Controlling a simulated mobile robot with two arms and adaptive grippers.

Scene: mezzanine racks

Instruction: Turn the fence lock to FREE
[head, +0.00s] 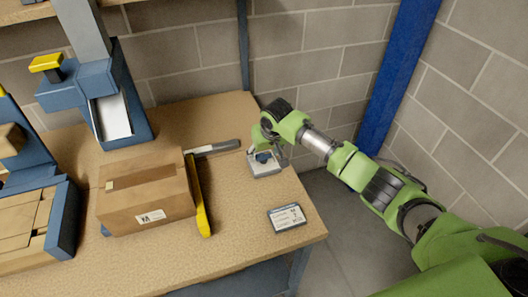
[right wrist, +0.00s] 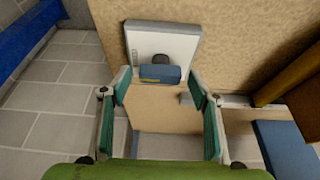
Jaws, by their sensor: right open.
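The fence lock (head: 263,163) is a small pale grey plate with a blue lever knob, on the wooden bench near its right edge. In the right wrist view its plate (right wrist: 178,45) shows a dark hub and the blue lever (right wrist: 160,74), which lies across the picture. Any FREE marking is too small to read. My right gripper (head: 269,150) is over the lock, and in the right wrist view (right wrist: 158,88) its fingers are open, one on each side of the lever. I cannot tell if they touch it. My left gripper is not in view.
A yellow fence bar (head: 202,208) stands beside a cardboard box (head: 147,193), with a grey rail (head: 212,147) behind. A blue post (head: 393,85) and block walls lie beyond.

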